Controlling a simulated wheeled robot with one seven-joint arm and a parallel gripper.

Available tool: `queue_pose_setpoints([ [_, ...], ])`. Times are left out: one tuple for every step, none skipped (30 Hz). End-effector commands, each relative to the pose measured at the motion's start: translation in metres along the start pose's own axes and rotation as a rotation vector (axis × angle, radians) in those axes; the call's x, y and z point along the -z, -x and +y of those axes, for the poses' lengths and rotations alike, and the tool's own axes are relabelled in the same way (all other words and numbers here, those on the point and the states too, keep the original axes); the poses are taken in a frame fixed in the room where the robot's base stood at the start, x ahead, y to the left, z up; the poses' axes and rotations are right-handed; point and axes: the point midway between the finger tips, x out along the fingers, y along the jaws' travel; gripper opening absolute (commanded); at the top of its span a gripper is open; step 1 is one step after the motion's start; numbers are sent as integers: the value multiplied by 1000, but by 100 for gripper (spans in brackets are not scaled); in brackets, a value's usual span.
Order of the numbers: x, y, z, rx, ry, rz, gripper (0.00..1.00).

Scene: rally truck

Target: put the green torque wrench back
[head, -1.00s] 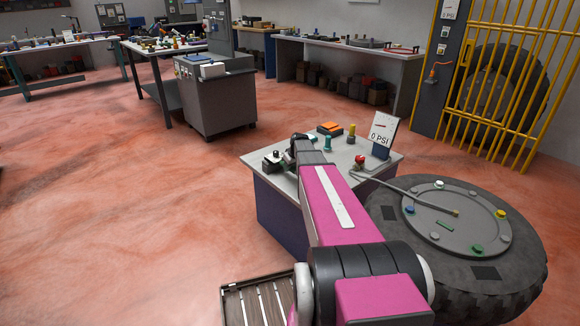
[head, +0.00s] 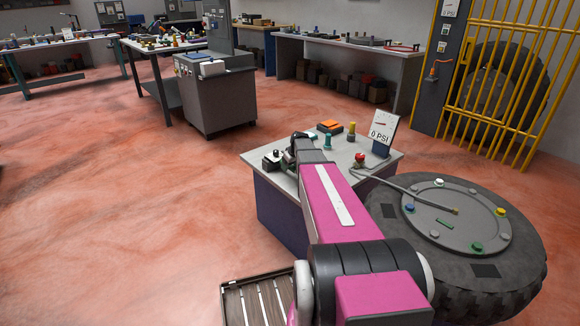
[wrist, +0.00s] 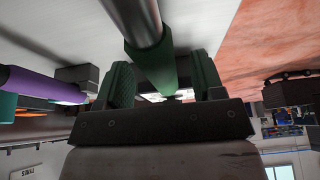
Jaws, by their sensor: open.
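The green torque wrench (wrist: 150,62) shows in the wrist view as a green handle with a steel shaft running to the top edge. My gripper (wrist: 165,82) is open, with its two green-padded fingers on either side of the handle. A small gap shows on the finger sides, and I cannot tell whether either pad touches it. The far end of the wrench is out of frame. In the head view my arm reaches over the small white-topped cart (head: 255,158), and I cannot make out the wrench there.
A purple-handled tool (wrist: 40,85) lies left of the gripper in the wrist view. In the head view the cart holds a gauge sign (head: 382,131), an orange-topped box (head: 329,126) and small bottles. A large tire (head: 390,235) lies at right. Open floor spreads left.

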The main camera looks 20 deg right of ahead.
Motion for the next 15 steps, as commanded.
queue_pose_setpoints([
  [0,6,0,-1,0,1,62],
  [0,9,0,-1,0,1,62],
  [-1,15,-1,-1,0,1,62],
  [-1,20,-1,-1,0,1,62],
  [-1,25,-1,-1,0,1,62],
  [-1,32,-1,-2,0,2,62],
  [-1,39,-1,-2,0,2,62],
  [-1,45,-1,-2,0,2,62],
  [-1,52,-1,-1,0,2,62],
  [-1,58,-1,-2,0,2,62],
  [-1,64,-1,-2,0,2,62],
  [-1,71,-1,-2,0,2,62],
  [-1,76,-1,-1,0,2,62],
  [-1,80,-1,-1,0,2,62],
  [-1,86,-1,-2,0,2,62],
])
